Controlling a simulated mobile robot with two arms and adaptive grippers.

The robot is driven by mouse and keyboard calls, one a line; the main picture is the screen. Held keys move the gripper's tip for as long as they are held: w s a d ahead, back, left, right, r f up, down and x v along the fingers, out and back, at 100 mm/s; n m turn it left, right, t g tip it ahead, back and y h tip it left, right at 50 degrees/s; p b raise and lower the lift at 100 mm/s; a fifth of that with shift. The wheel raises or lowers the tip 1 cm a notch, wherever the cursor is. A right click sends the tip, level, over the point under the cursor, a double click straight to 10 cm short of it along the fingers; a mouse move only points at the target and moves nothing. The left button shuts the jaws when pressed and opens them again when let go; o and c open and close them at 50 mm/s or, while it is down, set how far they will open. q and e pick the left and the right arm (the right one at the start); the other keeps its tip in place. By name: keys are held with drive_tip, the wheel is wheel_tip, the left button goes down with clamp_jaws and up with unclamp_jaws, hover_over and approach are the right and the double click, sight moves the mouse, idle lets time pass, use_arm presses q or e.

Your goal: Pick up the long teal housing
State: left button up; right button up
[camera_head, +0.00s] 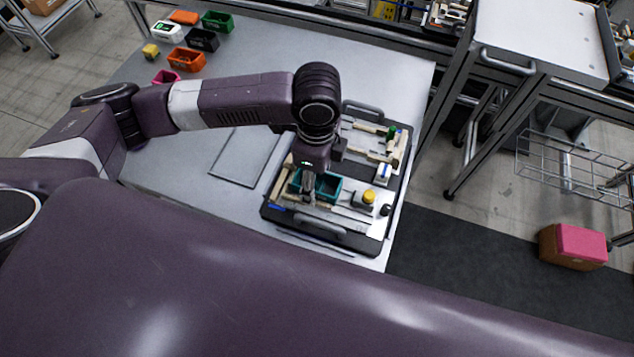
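The teal housing (328,187) lies in the black pallet fixture (270,212) on the right part of the grey table. It looks like a long open box. My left gripper (308,192) points down at its left part, and the wrist hides some of the housing. The fingers are small and dark here, and I cannot tell whether they touch the housing or are open or shut. My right gripper is not in view.
The pallet also holds a yellow-topped part (369,197), a green part (391,133) and beige blocks. Several coloured bins, including an orange bin (186,60), stand at the back left. A flat panel outline (243,157) lies left of the pallet. A wheeled cart (540,40) stands right.

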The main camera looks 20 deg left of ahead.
use_arm(q)
drive_tip(key=c, duration=1)
drive_tip(key=shift+c, duration=1.5)
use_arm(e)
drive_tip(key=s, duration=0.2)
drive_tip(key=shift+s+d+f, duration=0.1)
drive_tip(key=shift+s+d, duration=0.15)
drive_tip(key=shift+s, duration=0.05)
